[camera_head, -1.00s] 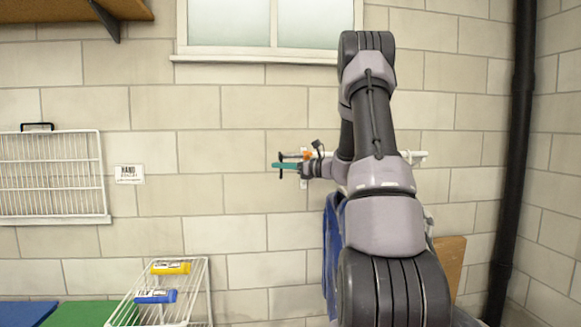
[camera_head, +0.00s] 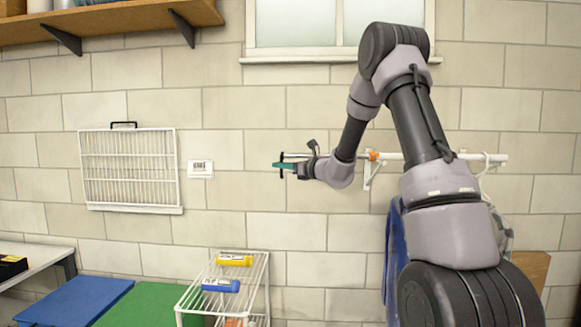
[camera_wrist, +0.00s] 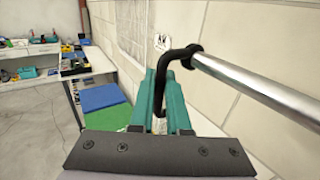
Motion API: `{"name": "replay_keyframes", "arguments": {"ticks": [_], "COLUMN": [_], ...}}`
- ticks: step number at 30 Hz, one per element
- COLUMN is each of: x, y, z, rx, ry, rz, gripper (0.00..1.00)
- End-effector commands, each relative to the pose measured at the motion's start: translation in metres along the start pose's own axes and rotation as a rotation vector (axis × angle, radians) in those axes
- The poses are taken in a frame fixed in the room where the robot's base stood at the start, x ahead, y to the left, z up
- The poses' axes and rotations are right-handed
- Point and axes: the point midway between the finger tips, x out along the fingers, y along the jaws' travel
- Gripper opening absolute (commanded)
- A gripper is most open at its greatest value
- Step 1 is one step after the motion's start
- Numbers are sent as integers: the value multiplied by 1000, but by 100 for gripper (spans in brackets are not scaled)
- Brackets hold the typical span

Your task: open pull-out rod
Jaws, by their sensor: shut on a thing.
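The pull-out rod (camera_wrist: 250,82) is a shiny metal bar along the block wall, with a black hooked handle (camera_wrist: 187,53) at its end. In the head view a white wall bar (camera_head: 465,156) with an orange collar (camera_head: 373,156) and a white bracket (camera_head: 370,174) shows partly behind my arm. My gripper (camera_head: 281,165) is well left of the collar, with teal fingers. In the wrist view my gripper (camera_wrist: 165,100) is shut on the black handle, whose lower end drops between the fingers. My arm hides part of the rod's length in the head view.
A white wire rack (camera_head: 130,168) and a small label (camera_head: 200,168) are on the wall to the left. A wire stand (camera_head: 262,285) holds yellow and blue items below. A blue cloth-like thing (camera_head: 394,250) hangs under the bar.

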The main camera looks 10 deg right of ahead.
Motion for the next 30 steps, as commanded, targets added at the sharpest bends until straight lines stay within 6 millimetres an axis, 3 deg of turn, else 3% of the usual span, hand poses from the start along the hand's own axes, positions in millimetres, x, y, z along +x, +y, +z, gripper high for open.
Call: {"name": "replay_keyframes", "arguments": {"ticks": [10,12,13,24,30], "x": [1,1,1,-2,-32], "y": [2,2,2,0,0], "z": [-1,-1,-1,0,0], "rx": [1,1,1,0,-1], "ry": [2,2,2,0,2], "rz": [2,2,2,0,-4], "gripper": [0,34,44,44,44]}}
